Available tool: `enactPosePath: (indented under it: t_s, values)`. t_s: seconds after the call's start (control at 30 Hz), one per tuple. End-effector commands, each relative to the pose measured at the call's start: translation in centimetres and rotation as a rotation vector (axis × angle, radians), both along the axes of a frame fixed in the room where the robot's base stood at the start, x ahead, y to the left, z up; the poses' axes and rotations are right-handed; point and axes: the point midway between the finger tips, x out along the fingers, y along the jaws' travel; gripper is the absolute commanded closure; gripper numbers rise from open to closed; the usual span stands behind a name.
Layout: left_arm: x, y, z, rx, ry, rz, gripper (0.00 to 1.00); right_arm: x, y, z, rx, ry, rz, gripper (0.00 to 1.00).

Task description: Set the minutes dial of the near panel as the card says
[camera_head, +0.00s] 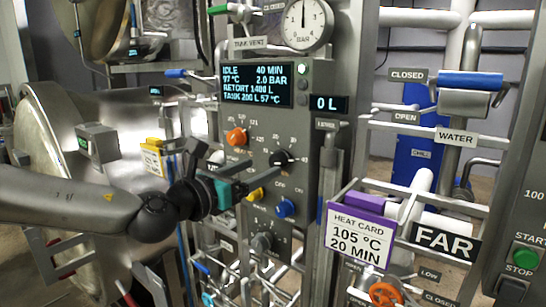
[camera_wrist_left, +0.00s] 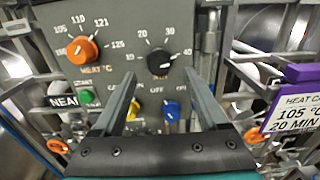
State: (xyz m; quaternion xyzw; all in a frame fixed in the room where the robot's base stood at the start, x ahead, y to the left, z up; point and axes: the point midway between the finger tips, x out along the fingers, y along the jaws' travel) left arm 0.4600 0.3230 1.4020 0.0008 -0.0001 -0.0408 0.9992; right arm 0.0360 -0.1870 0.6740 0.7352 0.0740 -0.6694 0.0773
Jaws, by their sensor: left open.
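The near panel (camera_head: 262,118) is grey, and its display (camera_head: 257,85) reads IDLE, 40 MIN, 97 °C. The heat card (camera_head: 354,236), in a purple-topped holder, reads 105 °C, 20 MIN. My left gripper (camera_head: 262,178) is open in front of the panel. In the wrist view its fingertips (camera_wrist_left: 160,76) lie either side of the black knob; I cannot tell whether they touch it. My right gripper is not in view.
An orange heat dial (camera_head: 237,138) sits left of the minutes dial. A yellow knob (camera_head: 255,195) and a blue knob (camera_head: 285,208) sit below it. Pipes and rails with a FAR sign (camera_head: 443,240) crowd the right. A round metal door (camera_head: 45,160) stands at the left.

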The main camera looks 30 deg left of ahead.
Motion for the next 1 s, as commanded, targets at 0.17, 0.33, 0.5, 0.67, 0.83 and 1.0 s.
enactPosePath:
  t_s: [0.17,0.33,0.5,0.67,0.83,1.0]
  values:
    - [1.3,0.1,0.2,-0.007,-0.001,0.006,0.24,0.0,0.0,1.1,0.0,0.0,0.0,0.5]
    - [2.2,0.2,0.3,-0.007,-0.001,0.009,0.24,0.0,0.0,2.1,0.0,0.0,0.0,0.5]
    - [3.2,0.0,0.2,-0.007,-0.001,0.006,0.24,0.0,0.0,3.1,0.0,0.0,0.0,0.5]
    - [4.2,-0.1,0.3,-0.007,-0.003,0.007,0.24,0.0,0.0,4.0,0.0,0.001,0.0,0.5]
    - [5.3,-0.1,0.2,-0.006,-0.003,0.007,0.24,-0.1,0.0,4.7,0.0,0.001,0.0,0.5]
    - [5.9,-0.3,0.1,-0.003,-0.001,0.005,0.24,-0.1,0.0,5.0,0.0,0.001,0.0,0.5]
